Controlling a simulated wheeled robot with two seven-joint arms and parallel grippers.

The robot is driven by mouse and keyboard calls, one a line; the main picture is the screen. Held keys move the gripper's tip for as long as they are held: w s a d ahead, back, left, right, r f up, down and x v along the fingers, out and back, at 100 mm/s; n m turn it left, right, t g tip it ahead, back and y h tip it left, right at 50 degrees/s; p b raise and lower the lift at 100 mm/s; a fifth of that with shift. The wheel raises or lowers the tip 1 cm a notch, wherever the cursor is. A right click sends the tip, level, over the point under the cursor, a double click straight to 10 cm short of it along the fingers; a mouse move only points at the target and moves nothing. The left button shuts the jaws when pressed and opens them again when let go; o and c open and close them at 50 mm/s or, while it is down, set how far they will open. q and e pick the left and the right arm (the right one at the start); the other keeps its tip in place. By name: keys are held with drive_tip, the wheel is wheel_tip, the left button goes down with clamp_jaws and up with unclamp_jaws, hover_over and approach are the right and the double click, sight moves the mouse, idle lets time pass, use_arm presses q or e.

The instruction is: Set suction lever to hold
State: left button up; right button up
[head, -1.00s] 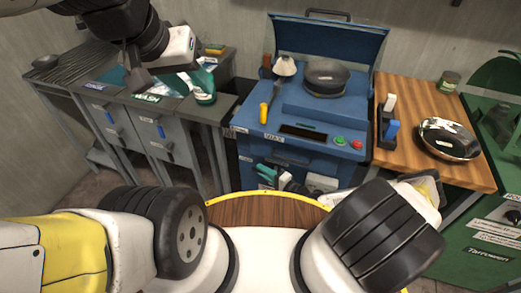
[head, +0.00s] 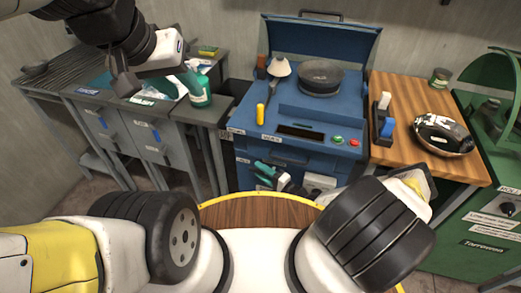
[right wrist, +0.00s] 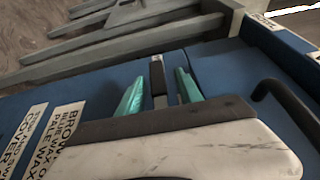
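The blue machine (head: 257,150) stands at centre with its lid raised. In the right wrist view a narrow grey and black lever (right wrist: 158,82) stands against its blue front (right wrist: 235,72). My right gripper (head: 268,172) is low at the machine's front. In the wrist view its teal fingers (right wrist: 160,92) are apart, one on each side of the lever, with small gaps showing. The lever's lower part is hidden, and I cannot read any hold mark. My left gripper (head: 192,82) is at upper left over the grey bench; its teal fingers overlap a green bottle, so its opening is unclear.
Printed labels (right wrist: 58,135) and a dark bent handle (right wrist: 285,98) are on the machine's front in the wrist view. A wooden table (head: 398,90) with a bowl (head: 442,136) stands right. The grey bench (head: 150,128) stands left.

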drive_tip(key=v, duration=0.7)
drive_tip(key=shift+s+d, duration=0.25)
drive_tip(key=shift+d, duration=0.05)
idle(0.4)
